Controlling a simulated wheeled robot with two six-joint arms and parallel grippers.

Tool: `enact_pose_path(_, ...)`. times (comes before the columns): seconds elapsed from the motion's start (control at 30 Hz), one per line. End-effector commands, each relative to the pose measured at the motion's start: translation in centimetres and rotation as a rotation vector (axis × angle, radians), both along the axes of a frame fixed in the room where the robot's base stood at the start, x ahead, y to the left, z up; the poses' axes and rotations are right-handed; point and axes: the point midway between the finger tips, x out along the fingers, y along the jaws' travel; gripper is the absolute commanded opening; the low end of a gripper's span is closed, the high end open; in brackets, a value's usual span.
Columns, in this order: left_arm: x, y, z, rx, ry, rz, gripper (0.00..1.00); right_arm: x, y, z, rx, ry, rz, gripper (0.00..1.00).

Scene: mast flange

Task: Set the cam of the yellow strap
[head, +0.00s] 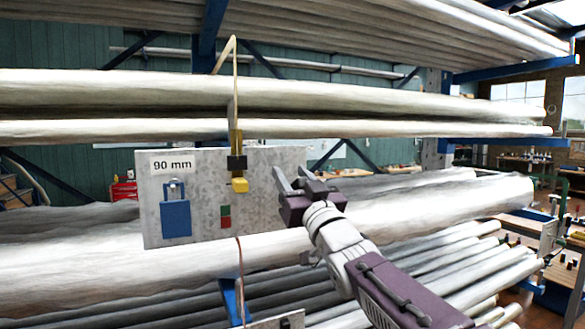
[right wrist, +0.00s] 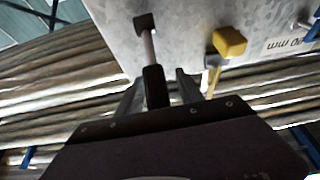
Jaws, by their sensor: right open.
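A yellow strap (head: 236,80) hangs from the upper rack down to a grey plate (head: 270,205). At its lower end is a black buckle (head: 237,162) with a yellow block (head: 240,186) below it. The yellow block also shows in the right wrist view (right wrist: 230,42). My right gripper (head: 303,180) is open, to the right of the yellow block and apart from it. In the right wrist view, a silver rod with a dark grip (right wrist: 154,85) stands between the open fingers; contact cannot be told. My left gripper is out of view.
The plate bears a "90 mm" label (head: 172,165), a blue padlock-like part (head: 175,216) and a red-green marker (head: 225,216). Long pale pipes (head: 420,215) on blue racks lie above, behind and below the plate. A workbench area is at the far right.

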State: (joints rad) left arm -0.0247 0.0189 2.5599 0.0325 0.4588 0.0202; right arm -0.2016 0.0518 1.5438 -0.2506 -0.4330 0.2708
Motion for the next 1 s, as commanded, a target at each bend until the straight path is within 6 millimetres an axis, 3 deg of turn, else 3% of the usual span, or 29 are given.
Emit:
enact_pose_path(0.2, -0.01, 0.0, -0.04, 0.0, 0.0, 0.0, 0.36, 0.1, 0.02, -0.09, 0.0, 0.001, 0.0, 0.44)
enact_pose_path(0.37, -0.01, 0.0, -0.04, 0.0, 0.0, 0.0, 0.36, 0.09, 0.01, -0.09, 0.001, 0.001, -0.001, 0.02)
enact_pose_path(0.4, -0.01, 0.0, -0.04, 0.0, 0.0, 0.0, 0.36, 0.09, 0.0, -0.1, 0.001, 0.001, -0.001, 0.0)
enact_pose_path(1.0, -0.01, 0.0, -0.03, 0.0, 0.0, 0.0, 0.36, 0.08, -0.01, -0.1, 0.001, 0.001, -0.001, 0.0)
